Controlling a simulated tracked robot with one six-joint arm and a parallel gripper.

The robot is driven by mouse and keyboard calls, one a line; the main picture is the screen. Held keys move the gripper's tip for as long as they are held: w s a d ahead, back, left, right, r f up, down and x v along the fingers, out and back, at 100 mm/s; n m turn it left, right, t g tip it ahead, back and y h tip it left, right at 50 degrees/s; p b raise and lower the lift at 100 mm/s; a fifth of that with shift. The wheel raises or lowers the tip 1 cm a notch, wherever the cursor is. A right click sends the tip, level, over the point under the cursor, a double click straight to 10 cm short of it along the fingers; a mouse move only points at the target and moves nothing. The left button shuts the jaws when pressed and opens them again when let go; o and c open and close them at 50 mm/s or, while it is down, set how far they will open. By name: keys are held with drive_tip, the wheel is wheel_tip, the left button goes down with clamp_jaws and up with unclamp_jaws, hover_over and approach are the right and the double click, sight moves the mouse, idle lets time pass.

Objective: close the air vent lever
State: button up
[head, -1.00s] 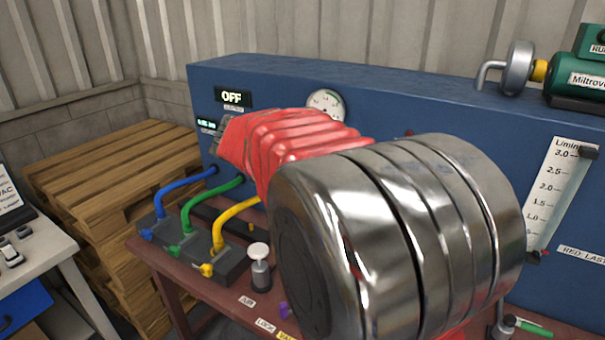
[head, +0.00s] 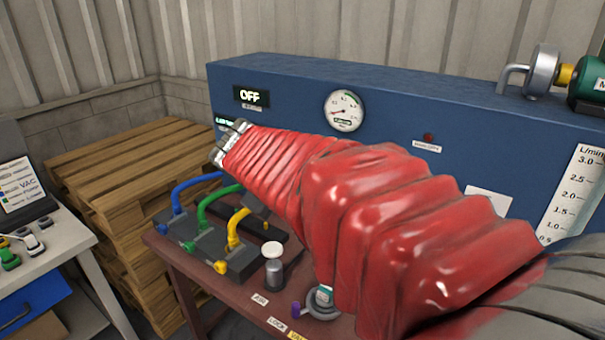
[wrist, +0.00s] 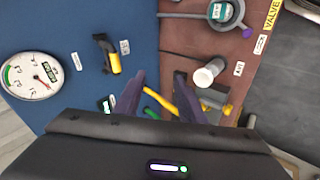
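A lever with a black body and a yellow handle (wrist: 114,62) sticks out of the blue panel (wrist: 90,20) in the wrist view, left of my gripper. A small label (wrist: 124,46) beside it is too small to read, so I cannot be sure that it is the air vent lever. In the head view my red-sleeved arm covers that part of the panel. My gripper (wrist: 159,78) is open in the wrist view, its two dark fingers apart with nothing held between them. It is not touching the lever. In the head view my gripper is hidden behind the arm.
Blue, green and yellow hoses (head: 232,228) run along the bench to the panel. A round gauge (head: 344,111) and an OFF display (head: 251,96) are on the panel. Wooden pallets (head: 125,170) stand left.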

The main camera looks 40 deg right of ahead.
drive_tip(key=s+a+f+m+y, duration=0.1)
drive_tip(key=s+a+f+y, duration=0.2)
drive_tip(key=s+a, duration=0.4)
drive_tip(key=s+a+f+m+t+y, duration=0.1)
drive_tip(key=s+a+f+y, duration=0.2)
drive_tip(key=s+a, duration=0.4)
drive_tip(key=a+y, duration=0.1)
drive_tip(key=a, duration=0.6)
drive_tip(key=shift+a+f+t, duration=0.2)
drive_tip(key=shift+a+t, duration=0.1)
drive_tip(key=shift+c, duration=0.6)
drive_tip(key=shift+s, duration=0.1)
